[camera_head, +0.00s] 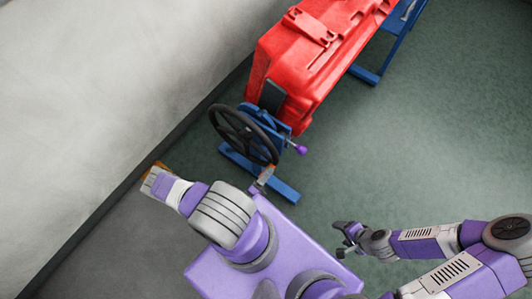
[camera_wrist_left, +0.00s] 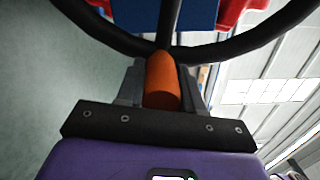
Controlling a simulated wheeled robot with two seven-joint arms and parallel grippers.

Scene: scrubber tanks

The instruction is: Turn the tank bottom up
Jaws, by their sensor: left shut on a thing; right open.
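The red tank (camera_head: 325,55) lies in a blue stand (camera_head: 272,183) at the top of the head view; its top end is cut off by the frame. A black handwheel (camera_head: 232,116) is at the stand's near end and has an orange handle (camera_head: 267,172) on its rim. My left gripper (camera_head: 264,182) is shut on this handle. In the left wrist view, the orange handle (camera_wrist_left: 162,82) sits between the grey fingers (camera_wrist_left: 162,88), with the wheel rim (camera_wrist_left: 95,27) just beyond. My right gripper (camera_head: 346,236) is open and empty, low over the floor, apart from the stand.
A small purple knob (camera_head: 300,149) sticks out from the stand beside the wheel. A pale wall (camera_head: 100,80) runs along the left. Green floor (camera_head: 430,140) is free to the right of the tank.

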